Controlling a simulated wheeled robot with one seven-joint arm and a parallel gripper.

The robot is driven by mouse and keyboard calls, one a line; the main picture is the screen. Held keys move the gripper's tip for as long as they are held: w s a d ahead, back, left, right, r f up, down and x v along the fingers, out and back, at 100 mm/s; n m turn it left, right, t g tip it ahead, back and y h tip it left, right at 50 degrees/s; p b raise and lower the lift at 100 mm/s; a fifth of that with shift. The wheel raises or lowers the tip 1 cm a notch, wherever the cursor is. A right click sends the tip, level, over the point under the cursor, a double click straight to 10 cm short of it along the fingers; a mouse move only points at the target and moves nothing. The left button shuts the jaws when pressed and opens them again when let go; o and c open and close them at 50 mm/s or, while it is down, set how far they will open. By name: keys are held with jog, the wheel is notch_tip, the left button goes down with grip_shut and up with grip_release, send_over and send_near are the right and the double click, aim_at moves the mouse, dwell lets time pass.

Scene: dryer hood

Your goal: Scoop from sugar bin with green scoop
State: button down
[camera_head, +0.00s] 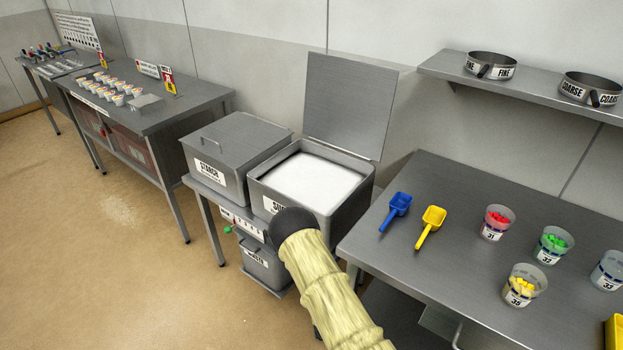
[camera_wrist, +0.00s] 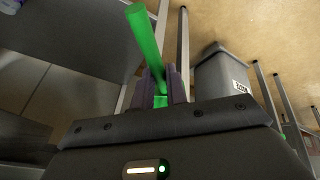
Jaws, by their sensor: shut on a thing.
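The sugar bin (camera_head: 355,207) is a grey metal box full of white sugar (camera_head: 312,182), with its lid (camera_head: 347,105) standing open at the back. My arm hides part of its front label in the head view. My gripper (camera_wrist: 163,88) is shut on the green scoop (camera_wrist: 145,38), seen in the wrist view with a long green part sticking out beyond the fingers. The scoop's bowl cannot be made out clearly. In the head view my gripper is hidden behind my dark wrist, which overlaps the bin's front edge.
A closed starch bin (camera_head: 235,150) stands left of the sugar bin, and a waste bin (camera_head: 262,265) sits below. The right table (camera_head: 450,240) holds a blue scoop (camera_head: 397,208), a yellow scoop (camera_head: 431,224) and several cups. A shelf (camera_head: 540,88) with two sieves hangs above.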

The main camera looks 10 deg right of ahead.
jog(key=shift+w+r, duration=0.1)
jog(key=w+r, duration=0.3)
jog(key=r, duration=1)
jog(key=shift+w+r, duration=0.25)
